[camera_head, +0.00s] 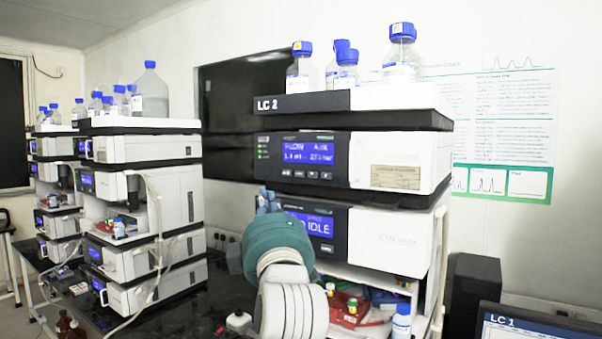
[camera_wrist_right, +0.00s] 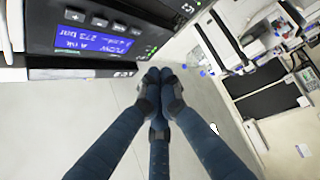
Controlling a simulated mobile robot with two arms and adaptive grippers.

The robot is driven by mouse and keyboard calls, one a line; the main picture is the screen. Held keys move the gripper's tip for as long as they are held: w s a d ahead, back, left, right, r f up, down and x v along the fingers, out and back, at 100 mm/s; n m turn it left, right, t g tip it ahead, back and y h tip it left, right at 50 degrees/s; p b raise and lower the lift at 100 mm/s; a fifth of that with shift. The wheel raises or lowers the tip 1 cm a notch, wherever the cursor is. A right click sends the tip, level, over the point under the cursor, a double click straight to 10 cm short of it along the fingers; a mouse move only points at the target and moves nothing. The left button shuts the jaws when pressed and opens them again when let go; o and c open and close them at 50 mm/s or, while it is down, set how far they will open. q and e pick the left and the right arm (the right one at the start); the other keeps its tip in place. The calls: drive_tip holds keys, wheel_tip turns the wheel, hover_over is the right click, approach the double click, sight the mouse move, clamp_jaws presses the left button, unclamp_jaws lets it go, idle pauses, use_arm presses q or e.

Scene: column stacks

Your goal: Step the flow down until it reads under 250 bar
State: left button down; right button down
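The LC 2 pump module (camera_head: 345,160) is in the right-hand stack. Its blue display (camera_head: 308,153) shows a flow line and a pressure that looks like 273 bar; the right wrist view shows the same display (camera_wrist_right: 95,42) upside down, with 273 bar legible. A row of small buttons (camera_head: 312,174) lies under the display, and these buttons show in the wrist view too (camera_wrist_right: 99,20). My right gripper (camera_head: 268,200) is in front of the lower module's left edge, below the buttons. Its fingertips (camera_wrist_right: 160,80) are together, with nothing between them. My left gripper is not in view.
The lower module's display (camera_head: 318,224) reads IDLE and is partly hidden by my gripper. Blue-capped bottles (camera_head: 402,50) stand on top of the stack. Other stacks (camera_head: 140,210) stand left. A monitor (camera_head: 525,328) is at the lower right.

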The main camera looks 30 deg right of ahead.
sight(313, 174)
drive_tip(key=shift+h, duration=0.6)
drive_tip(key=s+r, duration=0.1)
drive_tip(key=s+d+r, duration=0.1)
drive_tip(key=r, duration=0.1)
drive_tip(key=shift+s, duration=0.3)
drive_tip(key=shift+m, duration=0.3)
drive_tip(key=shift+w+d, duration=0.6)
drive_tip(key=shift+d, duration=0.75)
drive_tip(key=shift+w+d, duration=0.55)
drive_tip(key=shift+d, duration=0.8)
drive_tip(key=shift+w+d, duration=0.6)
drive_tip(key=shift+d, duration=0.75)
drive_tip(key=shift+w+d, duration=0.15)
drive_tip(key=shift+d, duration=0.25)
